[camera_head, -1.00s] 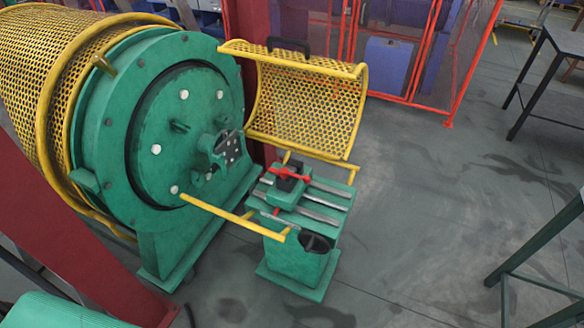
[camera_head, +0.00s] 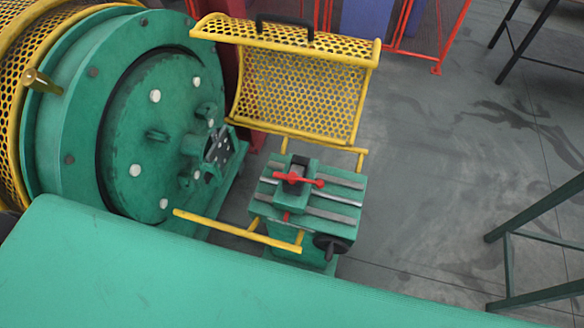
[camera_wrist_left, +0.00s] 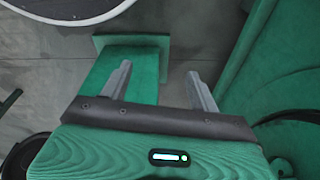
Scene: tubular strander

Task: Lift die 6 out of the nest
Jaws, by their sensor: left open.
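No die marked 6 can be made out. In the head view, a green stand (camera_head: 333,230) with steel rails carries a small block with a dark opening (camera_head: 296,166) and a red clamp handle (camera_head: 299,179). I cannot tell whether this block is the nest or whether a die sits in it. My left gripper shows only in the left wrist view (camera_wrist_left: 159,84). Its two grey fingers are wide apart with nothing between them, above a green base plate and grey floor. My right gripper is in neither view.
A yellow mesh guard (camera_head: 300,95) stands raised behind the stand, and a yellow bar (camera_head: 236,230) juts out at its left. A large green drum (camera_head: 150,130) is at left. Open floor (camera_head: 430,170) lies to the right. A green surface close to the camera hides the bottom.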

